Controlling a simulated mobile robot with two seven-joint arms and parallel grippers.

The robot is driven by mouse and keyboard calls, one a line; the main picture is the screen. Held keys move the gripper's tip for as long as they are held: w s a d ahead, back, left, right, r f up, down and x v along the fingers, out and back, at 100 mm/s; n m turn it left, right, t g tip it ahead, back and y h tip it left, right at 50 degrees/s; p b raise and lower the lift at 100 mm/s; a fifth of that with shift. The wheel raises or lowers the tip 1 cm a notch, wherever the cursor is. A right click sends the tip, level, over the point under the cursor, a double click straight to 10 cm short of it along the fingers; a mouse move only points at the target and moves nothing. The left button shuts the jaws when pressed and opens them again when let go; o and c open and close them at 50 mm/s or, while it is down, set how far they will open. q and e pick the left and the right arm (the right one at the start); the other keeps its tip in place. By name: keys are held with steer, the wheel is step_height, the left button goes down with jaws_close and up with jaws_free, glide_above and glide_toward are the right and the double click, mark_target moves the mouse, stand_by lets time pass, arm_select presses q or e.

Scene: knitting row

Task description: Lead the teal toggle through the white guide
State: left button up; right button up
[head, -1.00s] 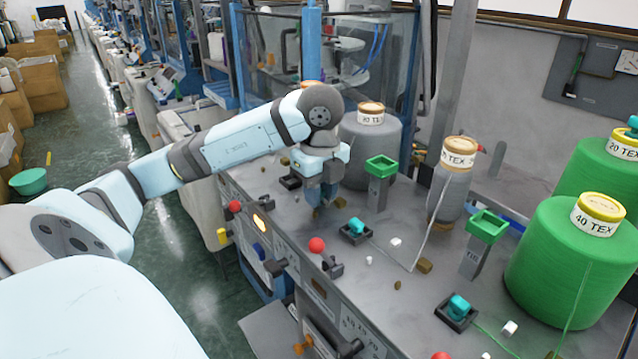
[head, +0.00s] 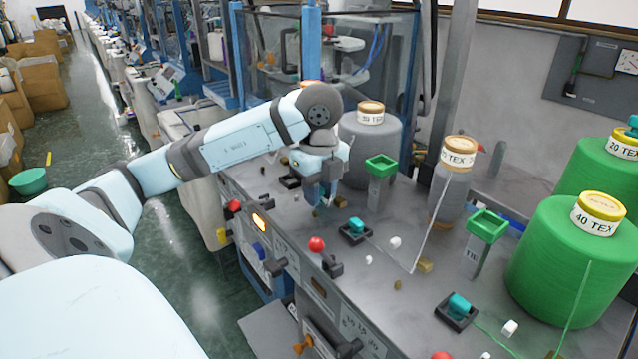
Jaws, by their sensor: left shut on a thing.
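My left gripper (head: 320,203) points down over the grey machine top, in front of the grey cone at the back. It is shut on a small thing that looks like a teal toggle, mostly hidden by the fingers. Two other teal toggles show: one (head: 356,226) in a black holder right of the gripper, one (head: 459,305) in a black holder nearer the front. A black holder (head: 290,181) left of the gripper looks empty. I cannot make out a white guide; it may be hidden behind my gripper. My right gripper is not in view.
Green square-topped guides on grey posts stand right of the gripper (head: 382,166) and farther right (head: 488,226).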

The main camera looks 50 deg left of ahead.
arm_select(q)
steer(key=shift+w+a+b, duration=0.2)
steer(key=shift+a+b, duration=1.05)
steer(key=shift+a, duration=1.55)
steer(key=shift+r, duration=0.1)
